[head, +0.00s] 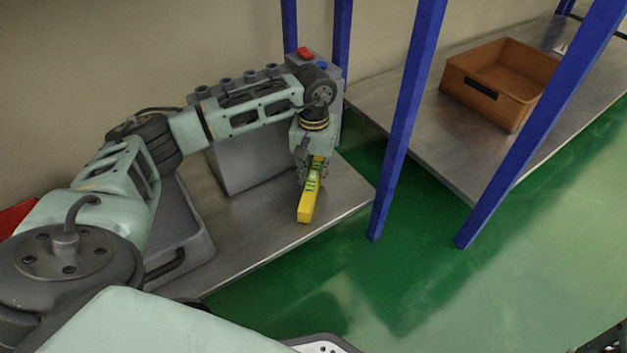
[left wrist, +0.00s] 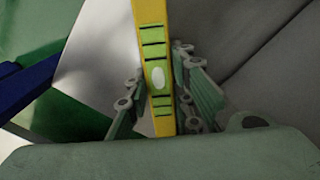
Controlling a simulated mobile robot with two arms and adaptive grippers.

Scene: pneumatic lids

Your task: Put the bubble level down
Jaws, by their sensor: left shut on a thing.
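The bubble level is a yellow bar (head: 305,207) with a green vial, seen in the head view at the middle. My left gripper (head: 310,177) is shut on it. In the left wrist view the level (left wrist: 153,60) runs up the picture between the two fingers of my left gripper (left wrist: 158,100). The level is over the grey metal table (head: 262,232), near its front right part. I cannot tell whether its lower end touches the table. My right gripper is not in view.
A grey machine block (head: 240,160) with red and blue buttons stands behind the gripper. A grey bin (head: 182,230) is to the left. Blue posts (head: 405,120) rise on the right. An orange-brown crate (head: 483,95) sits on another metal table (head: 432,140).

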